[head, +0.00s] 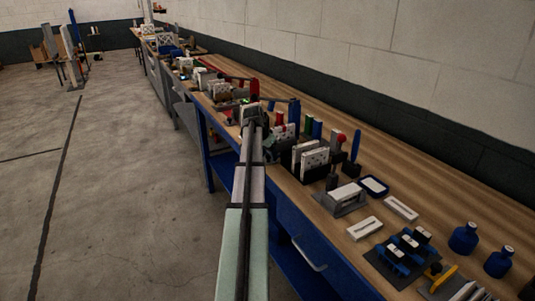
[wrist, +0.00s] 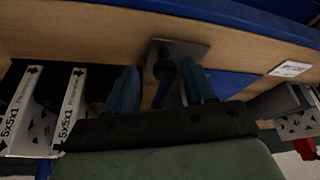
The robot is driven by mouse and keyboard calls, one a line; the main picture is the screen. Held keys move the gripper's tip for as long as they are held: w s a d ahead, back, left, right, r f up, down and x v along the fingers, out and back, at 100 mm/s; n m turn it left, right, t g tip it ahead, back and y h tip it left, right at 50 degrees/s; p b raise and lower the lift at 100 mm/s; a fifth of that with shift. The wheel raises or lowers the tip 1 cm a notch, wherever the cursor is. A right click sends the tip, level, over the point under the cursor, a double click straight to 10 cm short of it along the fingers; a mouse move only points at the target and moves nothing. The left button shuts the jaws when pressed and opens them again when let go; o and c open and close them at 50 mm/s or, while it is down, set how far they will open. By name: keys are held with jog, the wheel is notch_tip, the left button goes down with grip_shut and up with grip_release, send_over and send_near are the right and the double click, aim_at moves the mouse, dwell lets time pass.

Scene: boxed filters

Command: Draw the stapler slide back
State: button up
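My gripper (wrist: 160,85) shows in the wrist view with two blue fingers spread apart. A grey plate with a dark round knob and post (wrist: 164,70) is between and just beyond the fingers. I cannot tell whether this is the stapler slide, or whether either finger touches it. The lower part of the knob piece is hidden by my gripper's dark body. In the head view my arm reaches away along the bench and my gripper (head: 251,112) is at the bench's near edge, its fingers too small to make out. No stapler can be clearly identified there.
White boxes marked 5x5x1 (wrist: 72,110) stand close left of my gripper. A grey perforated part (wrist: 285,112) is at right, near a white label (wrist: 290,69). The wooden bench (head: 430,185) is crowded; blue bottles (head: 463,238) stand at right.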

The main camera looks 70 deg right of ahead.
jog(key=shift+r, duration=0.1)
jog(key=v, duration=1.3)
jog(key=shift+a+r, duration=0.2)
jog(key=shift+r, duration=0.05)
dwell(0.3)
